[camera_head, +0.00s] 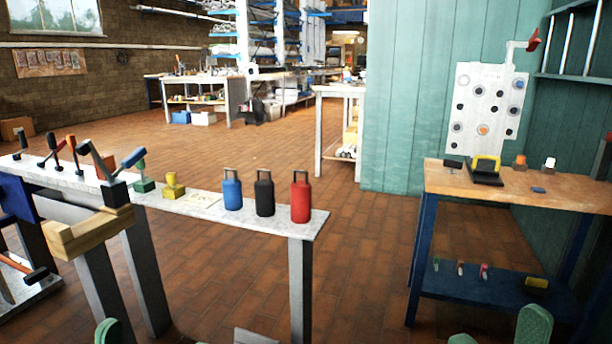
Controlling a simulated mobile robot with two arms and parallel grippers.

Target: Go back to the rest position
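Only the tips of my grippers show, along the bottom edge of the camera_head view. One green fingertip of my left gripper (108,331) shows at the lower left, below the grey bench. Its other finger is out of view. Two green fingertips of my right gripper (499,333) show at the lower right, clearly apart, with nothing visible between them. They appear in front of the wooden-topped workbench (560,195). The rest of both arms is out of view.
The grey bench (265,222) at left carries a blue canister (232,192), a black canister (265,196), a red canister (300,199) and several tools. The workbench stands at right by a green wall (425,100), with small items on its lower shelf. Brick floor (365,245) lies open between them.

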